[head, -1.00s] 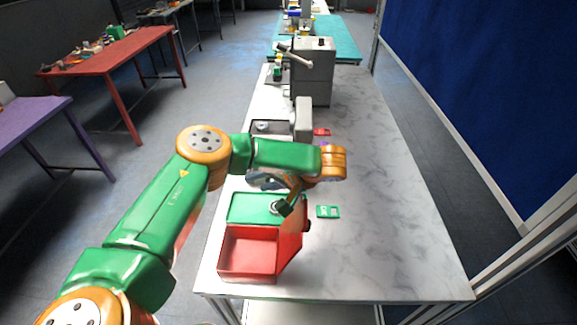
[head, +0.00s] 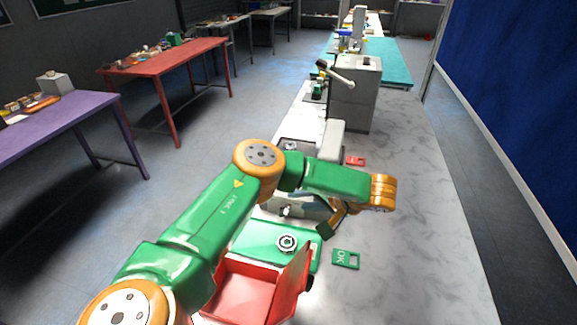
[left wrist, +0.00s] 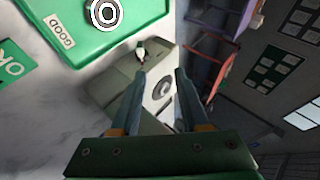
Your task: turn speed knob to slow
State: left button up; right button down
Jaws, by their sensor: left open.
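My left gripper (left wrist: 160,76) is open, its two blue-grey fingers pointing at a grey device (left wrist: 115,85). Between the fingers in the left wrist view is a round pale dial (left wrist: 162,90) on the device, with nothing seen gripped. A small light knob-like part with a dark tip (left wrist: 140,48) shows beyond the fingertips. I cannot tell which of these is the speed knob, nor read its setting. Contact with the fingers cannot be judged. In the head view my left arm and wrist partly hide the device. My right gripper is not in view.
A green tray (head: 262,236) marked GOOD holds a ring-shaped part (head: 287,243). A red bin (head: 240,290) stands in front. A tall grey machine (head: 352,98) with a lever stands behind.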

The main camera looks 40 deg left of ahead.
pick_arm(q)
jog(key=b, duration=0.4)
send_near(286, 213)
jog(key=shift+x, duration=0.95)
jog(key=shift+w+f, duration=0.15)
jog(key=shift+f, duration=0.1)
jog(key=p+x, duration=0.2)
jog(key=x, duration=0.4)
jog(key=shift+s+a, duration=0.2)
jog(key=shift+a, duration=0.2)
jog(key=shift+w+f, duration=0.1)
jog(key=shift+c, duration=0.4)
grip_shut()
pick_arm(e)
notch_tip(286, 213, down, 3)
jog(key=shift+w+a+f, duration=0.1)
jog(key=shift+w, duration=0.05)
